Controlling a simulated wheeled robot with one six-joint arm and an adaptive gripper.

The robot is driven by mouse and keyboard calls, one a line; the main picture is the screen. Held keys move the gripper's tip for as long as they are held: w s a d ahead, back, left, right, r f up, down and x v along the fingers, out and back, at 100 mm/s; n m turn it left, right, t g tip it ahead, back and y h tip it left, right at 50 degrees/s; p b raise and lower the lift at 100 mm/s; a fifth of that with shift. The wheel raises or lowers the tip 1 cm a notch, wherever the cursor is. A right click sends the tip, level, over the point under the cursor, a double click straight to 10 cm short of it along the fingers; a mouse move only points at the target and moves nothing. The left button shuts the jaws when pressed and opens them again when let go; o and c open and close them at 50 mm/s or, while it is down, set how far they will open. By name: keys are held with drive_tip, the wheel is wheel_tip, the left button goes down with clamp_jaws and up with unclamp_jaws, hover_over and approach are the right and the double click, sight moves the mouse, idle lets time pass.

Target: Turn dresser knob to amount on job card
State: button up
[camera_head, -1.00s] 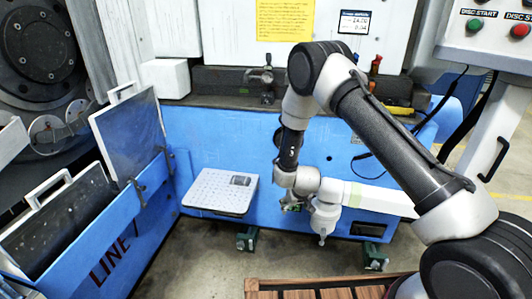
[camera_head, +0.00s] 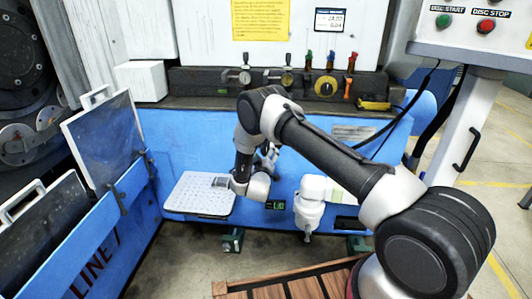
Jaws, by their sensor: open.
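I cannot tell from labels which is the dresser knob. A small white card with a dark border (camera_head: 331,20) hangs above, with two numbers that look like 22.00 and 0.04. My gripper (camera_head: 270,156) is open and empty, below the rail in front of the blue machine front, partly hidden by my arm.
A yellow notice (camera_head: 260,19) hangs left of the card. A white perforated plate (camera_head: 200,195) lies left of my wrist. Blue guards with upright panels (camera_head: 104,138) stand at left. A button panel (camera_head: 475,28) is at upper right. A wooden slatted platform (camera_head: 290,284) is below.

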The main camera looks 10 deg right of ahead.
drive_tip(key=shift+x, duration=1.15)
drive_tip(key=shift+c, duration=0.5)
drive_tip(key=c, duration=0.9)
drive_tip(key=shift+c, duration=0.2)
